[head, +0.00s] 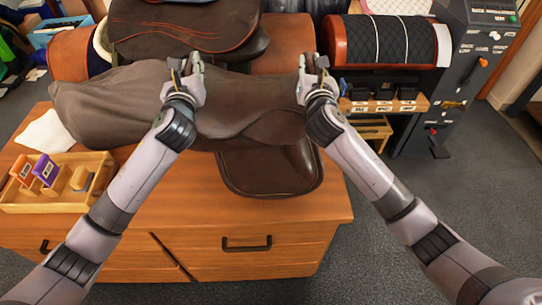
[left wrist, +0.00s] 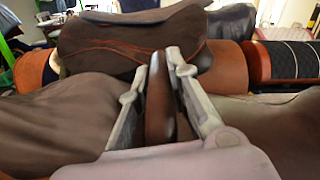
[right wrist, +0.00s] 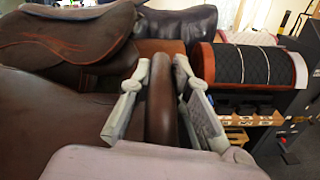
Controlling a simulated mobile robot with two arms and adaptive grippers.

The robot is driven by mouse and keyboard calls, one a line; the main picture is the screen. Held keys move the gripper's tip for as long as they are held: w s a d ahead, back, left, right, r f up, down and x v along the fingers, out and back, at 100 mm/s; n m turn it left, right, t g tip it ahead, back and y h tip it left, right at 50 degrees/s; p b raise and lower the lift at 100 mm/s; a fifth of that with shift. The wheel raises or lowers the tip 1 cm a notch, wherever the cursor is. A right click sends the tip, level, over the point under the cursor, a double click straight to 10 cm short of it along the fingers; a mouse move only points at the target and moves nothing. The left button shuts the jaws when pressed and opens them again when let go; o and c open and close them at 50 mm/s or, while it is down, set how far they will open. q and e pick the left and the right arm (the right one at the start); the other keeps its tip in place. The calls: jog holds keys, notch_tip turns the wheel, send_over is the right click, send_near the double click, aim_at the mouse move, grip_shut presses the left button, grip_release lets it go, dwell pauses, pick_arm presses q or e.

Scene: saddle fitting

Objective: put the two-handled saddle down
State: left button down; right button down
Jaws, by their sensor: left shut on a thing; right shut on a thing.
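The two-handled saddle is a broad, dark brown leather piece (head: 245,105) at the centre of the head view. A rounded brown flap (head: 270,170) shows below it, over the front of the wooden cabinet. My left gripper (head: 185,75) is shut on one brown handle, which stands between its fingers in the left wrist view (left wrist: 158,95). My right gripper (head: 313,73) is shut on the other handle at the right end, seen in the right wrist view (right wrist: 161,105). The underside is hidden, so I cannot tell whether the saddle touches a support.
A wooden cabinet (head: 215,215) stands below. A wooden tray (head: 20,205) with small blocks and a white cloth (head: 45,133) lie at its left. Another brown saddle (head: 185,28) is behind. A quilted black-and-red roll (head: 380,40) and a grey machine (head: 470,60) stand at right.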

pick_arm(q)
jog(key=shift+f, duration=0.1)
pick_arm(e)
jog(key=shift+d, duration=0.2)
pick_arm(q)
jog(key=shift+f, duration=0.1)
pick_arm(e)
jog(key=shift+f, duration=0.2)
